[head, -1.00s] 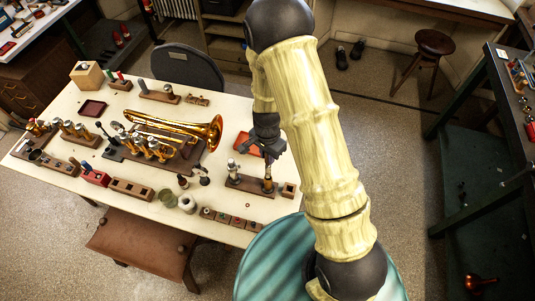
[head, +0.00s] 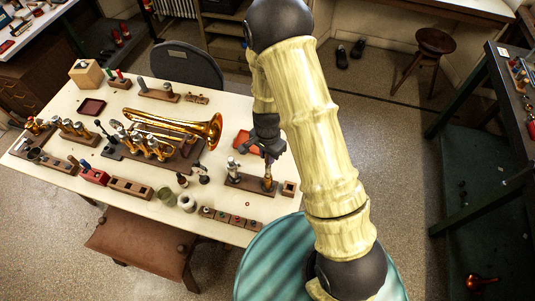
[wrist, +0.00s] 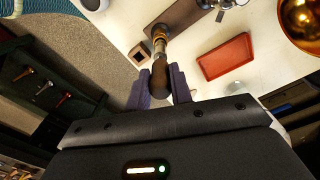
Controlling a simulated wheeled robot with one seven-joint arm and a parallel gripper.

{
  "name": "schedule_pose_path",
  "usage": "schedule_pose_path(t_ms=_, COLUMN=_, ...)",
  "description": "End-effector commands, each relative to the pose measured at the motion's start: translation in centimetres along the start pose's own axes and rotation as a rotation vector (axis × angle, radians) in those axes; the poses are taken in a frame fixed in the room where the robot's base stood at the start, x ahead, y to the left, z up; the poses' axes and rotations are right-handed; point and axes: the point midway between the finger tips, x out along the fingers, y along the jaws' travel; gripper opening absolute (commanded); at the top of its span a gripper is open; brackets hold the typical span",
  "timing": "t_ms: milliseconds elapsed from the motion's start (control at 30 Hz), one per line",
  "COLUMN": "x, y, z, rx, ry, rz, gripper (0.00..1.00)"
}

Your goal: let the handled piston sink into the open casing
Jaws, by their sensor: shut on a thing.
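My gripper (wrist: 162,88) is shut on the brown wooden handle (wrist: 160,75) of the handled piston, with one dark finger on each side. In the head view my gripper (head: 268,153) is above the right end of a long wooden block (head: 249,184). The piston's metal stem (wrist: 159,42) points down toward the brass-coloured casing (head: 268,184) standing on that block, and looks in line with it. The two overlap in view, so I cannot tell how deep the piston sits.
A silver upright part (head: 232,166) stands at the block's left end. A red tray (wrist: 225,57) lies beside the block, and a small wooden box (head: 289,188) stands to its right. A brass horn (head: 180,127) rests on a stand to the left.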

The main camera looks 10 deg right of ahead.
Motion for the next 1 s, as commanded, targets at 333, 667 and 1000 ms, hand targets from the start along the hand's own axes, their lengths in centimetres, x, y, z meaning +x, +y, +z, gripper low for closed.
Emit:
schedule_pose_path(t_ms=333, x=0.9, y=0.0, z=0.0, rx=0.000, ry=0.000, rz=0.000, gripper=0.00)
schedule_pose_path(t_ms=667, x=1.7, y=0.0, z=0.0, rx=0.000, ry=0.000, rz=0.000, gripper=0.00)
schedule_pose_path(t_ms=1000, x=2.2, y=0.0, z=0.0, rx=0.000, ry=0.000, rz=0.000, gripper=0.37)
